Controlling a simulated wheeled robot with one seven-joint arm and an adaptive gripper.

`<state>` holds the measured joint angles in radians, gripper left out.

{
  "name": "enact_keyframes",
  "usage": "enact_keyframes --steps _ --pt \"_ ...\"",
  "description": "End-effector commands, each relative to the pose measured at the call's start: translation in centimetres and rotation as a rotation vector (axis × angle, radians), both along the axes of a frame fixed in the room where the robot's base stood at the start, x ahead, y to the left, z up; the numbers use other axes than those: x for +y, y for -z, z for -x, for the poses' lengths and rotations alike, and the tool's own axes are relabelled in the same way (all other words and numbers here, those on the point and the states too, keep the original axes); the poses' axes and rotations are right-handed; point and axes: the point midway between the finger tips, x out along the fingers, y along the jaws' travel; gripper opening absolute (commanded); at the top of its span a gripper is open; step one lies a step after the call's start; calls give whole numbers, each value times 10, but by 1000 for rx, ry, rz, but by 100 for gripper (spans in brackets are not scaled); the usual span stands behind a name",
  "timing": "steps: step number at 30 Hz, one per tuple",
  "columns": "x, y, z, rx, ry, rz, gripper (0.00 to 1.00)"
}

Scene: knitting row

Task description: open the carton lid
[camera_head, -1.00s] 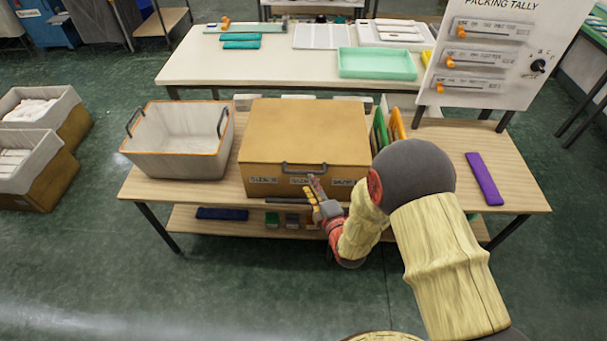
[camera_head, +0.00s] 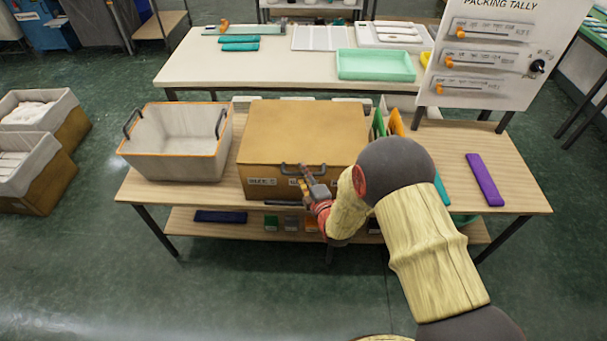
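The brown carton (camera_head: 304,130) stands on the wooden table, and its lid lies flat and closed. A dark grey bar handle (camera_head: 289,165) is at the lid's front edge, above white labels on the front face. My gripper (camera_head: 303,173) is at the right part of this handle, in front of the carton. Its fingertips overlap the handle in the picture. I cannot tell whether they touch or hold it, or whether they are open. My forearm hides the carton's lower right corner.
A grey bin with an orange rim (camera_head: 129,149) stands left of the carton. Green and orange upright boards (camera_head: 396,122) are close on its right. A purple bar (camera_head: 484,180) lies farther right. A tally board (camera_head: 500,50) rises at back right. Space above the carton is clear.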

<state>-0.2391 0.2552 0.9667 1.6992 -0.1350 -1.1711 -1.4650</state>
Motion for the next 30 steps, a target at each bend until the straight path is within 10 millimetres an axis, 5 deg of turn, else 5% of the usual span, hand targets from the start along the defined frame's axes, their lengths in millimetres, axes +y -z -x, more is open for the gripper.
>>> enact_keyframes --steps 13,30 --pt "0 0 0 0 0 0 0" --pt "0 1 1 1 0 -1 0"
